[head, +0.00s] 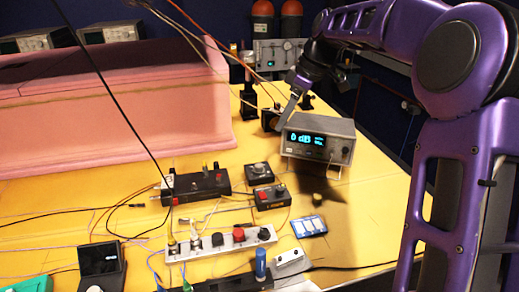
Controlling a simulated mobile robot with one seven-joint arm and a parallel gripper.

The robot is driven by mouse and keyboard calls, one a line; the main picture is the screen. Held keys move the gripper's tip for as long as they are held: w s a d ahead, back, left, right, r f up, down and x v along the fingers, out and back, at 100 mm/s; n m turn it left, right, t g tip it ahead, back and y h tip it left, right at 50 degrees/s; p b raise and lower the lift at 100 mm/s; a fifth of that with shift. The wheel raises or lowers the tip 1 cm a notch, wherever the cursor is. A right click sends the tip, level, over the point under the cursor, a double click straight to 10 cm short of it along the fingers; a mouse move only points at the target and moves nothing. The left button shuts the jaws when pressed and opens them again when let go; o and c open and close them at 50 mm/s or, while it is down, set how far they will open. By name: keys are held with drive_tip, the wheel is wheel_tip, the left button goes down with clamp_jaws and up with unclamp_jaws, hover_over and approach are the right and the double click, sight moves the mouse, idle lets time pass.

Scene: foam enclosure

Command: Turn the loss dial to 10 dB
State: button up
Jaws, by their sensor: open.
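A grey bench instrument (318,143) stands on the yellow table right of centre, and its lit blue display (306,139) seems to read 0 dB. A small knob (345,151) is at the right of its front face; its setting is too small to read. I cannot tell for sure which knob is the loss dial. My gripper (283,118) is open, at the instrument's back left edge, with a grey finger slanting down. The arm reaches in from the right. Whether the fingers touch anything is hidden.
Small black boxes with knobs (259,172) lie in front of the instrument. A white strip with coloured knobs (222,241) is nearer. A pink foam block (110,105) fills the left. Loose wires cross the table and hang in front.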

sight(259, 165)
drive_tip(key=b+x, duration=0.2)
drive_tip(key=x, duration=1.5)
drive_tip(key=shift+w+f, duration=0.15)
drive_tip(key=shift+w, duration=0.05)
clamp_jaws()
